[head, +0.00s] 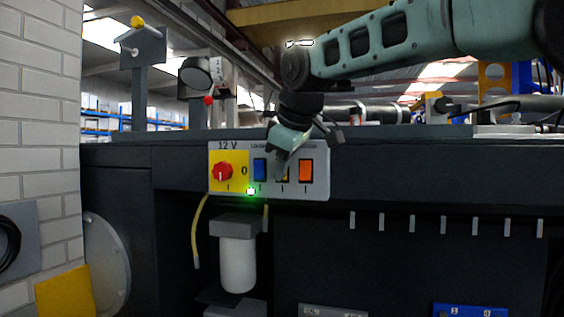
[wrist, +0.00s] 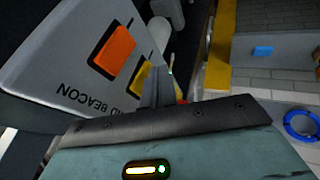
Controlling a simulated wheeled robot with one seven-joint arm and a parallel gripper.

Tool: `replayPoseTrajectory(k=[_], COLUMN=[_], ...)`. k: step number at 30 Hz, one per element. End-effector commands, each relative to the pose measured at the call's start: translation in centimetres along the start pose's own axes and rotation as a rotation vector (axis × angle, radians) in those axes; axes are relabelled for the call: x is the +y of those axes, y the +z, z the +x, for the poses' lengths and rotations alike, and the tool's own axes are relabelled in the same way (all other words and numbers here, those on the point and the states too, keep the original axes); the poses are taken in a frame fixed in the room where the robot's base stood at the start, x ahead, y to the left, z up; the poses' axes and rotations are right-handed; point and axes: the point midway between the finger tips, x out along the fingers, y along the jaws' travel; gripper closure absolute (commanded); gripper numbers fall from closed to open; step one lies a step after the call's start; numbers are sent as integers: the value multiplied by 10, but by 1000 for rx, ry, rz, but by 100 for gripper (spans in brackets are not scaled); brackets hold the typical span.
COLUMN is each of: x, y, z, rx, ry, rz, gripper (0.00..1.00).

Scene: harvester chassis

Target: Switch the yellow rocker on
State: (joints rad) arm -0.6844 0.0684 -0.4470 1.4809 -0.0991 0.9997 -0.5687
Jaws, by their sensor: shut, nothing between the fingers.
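The yellow rocker (head: 284,176) sits on the grey switch panel (head: 320,185), between a blue rocker (head: 260,169) and an orange rocker (head: 306,171). My gripper (head: 280,172) is shut and empty, with its tips at the yellow rocker, hiding most of it in the head view. In the wrist view the yellow rocker (wrist: 143,76) shows partly beside my gripper (wrist: 165,80); the orange rocker (wrist: 114,50) is clear of it. I cannot tell whether the tips touch the yellow rocker or which way it is tilted.
A red rotary knob (head: 222,171) is on the yellow 12 V plate at the panel's left. A green light (head: 251,191) glows at the panel's lower edge. A white canister (head: 238,262) hangs below. A brick wall (head: 40,130) stands at the left.

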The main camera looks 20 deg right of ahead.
Motion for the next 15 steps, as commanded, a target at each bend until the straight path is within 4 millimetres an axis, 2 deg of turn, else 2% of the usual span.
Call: replayPoseTrajectory(k=[15], x=[2], y=[2], z=[6], rx=[10], ry=[56], rz=[-22], gripper=[100])
